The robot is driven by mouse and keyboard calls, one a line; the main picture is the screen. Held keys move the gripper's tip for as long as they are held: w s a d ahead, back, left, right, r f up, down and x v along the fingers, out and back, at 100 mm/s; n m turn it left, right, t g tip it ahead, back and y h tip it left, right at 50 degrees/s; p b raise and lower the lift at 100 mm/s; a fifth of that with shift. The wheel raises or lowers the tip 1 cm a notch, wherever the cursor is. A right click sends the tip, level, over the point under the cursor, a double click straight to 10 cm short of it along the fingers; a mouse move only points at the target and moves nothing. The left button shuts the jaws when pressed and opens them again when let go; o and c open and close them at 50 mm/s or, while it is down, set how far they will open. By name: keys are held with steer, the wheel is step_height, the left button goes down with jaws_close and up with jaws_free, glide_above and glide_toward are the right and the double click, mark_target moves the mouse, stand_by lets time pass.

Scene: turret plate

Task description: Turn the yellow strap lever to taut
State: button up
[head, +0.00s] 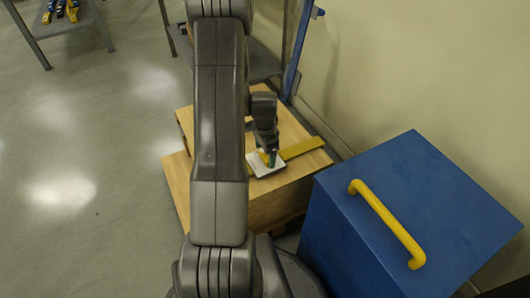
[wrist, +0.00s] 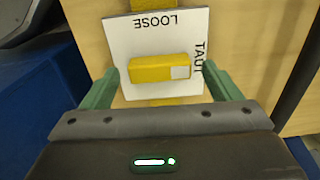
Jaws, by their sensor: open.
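In the wrist view, the yellow lever (wrist: 155,68) is a short block lying crosswise on a white square plate (wrist: 128,37). Its right end has a pale square patch and lies beside the word TAUT (wrist: 199,60) on the plate's right edge. The word LOOSE (wrist: 160,20) reads upside down along the top edge. My gripper (wrist: 161,70) is open, one green finger beyond each end of the lever, with gaps visible at both ends. In the head view, the plate (head: 263,171) sits on a wooden box, with my gripper (head: 268,157) over it, partly hiding the lever.
A yellow strap (head: 303,149) runs under the plate across the wooden box (head: 283,195). A blue cabinet (head: 440,190) with a yellow handle (head: 388,224) stands at the right. A blue post (head: 298,50) and wall stand behind. Open floor (head: 90,150) lies to the left.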

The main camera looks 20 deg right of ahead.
mark_target(265, 155)
step_height(265, 155, up, 13)
steer(key=p, duration=0.4)
steer(key=shift+r, duration=0.15)
step_height(265, 155, down, 14)
steer(key=b, duration=0.4)
steer(key=shift+b, duration=0.3)
steer(key=shift+r, duration=0.1)
